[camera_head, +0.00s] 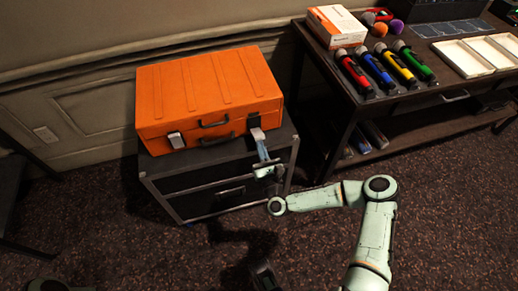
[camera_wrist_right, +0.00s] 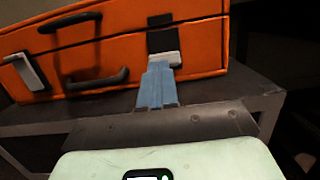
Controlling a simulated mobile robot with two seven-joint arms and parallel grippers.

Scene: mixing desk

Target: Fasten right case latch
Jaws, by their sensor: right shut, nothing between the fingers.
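The orange case (camera_head: 205,95) lies closed on a dark stand, with its front towards me. Its right latch (camera_head: 255,121) is at the right of the front. In the right wrist view this latch (camera_wrist_right: 174,39) shows a dark upper plate and a silver lower part. The left latch (camera_head: 176,140) is silver; it also shows in the right wrist view (camera_wrist_right: 27,72). My right gripper (camera_head: 260,140) is shut and empty, its fingertips at the right latch's lower edge. They seem to touch it and partly hide it.
Two dark handles (camera_head: 216,138) sit between the latches. The dark stand (camera_head: 288,150) is under the case. A table (camera_head: 400,98) at the right holds coloured microphones (camera_head: 384,72), a white box (camera_head: 336,25) and white trays (camera_head: 465,60). The carpet in front is mostly clear.

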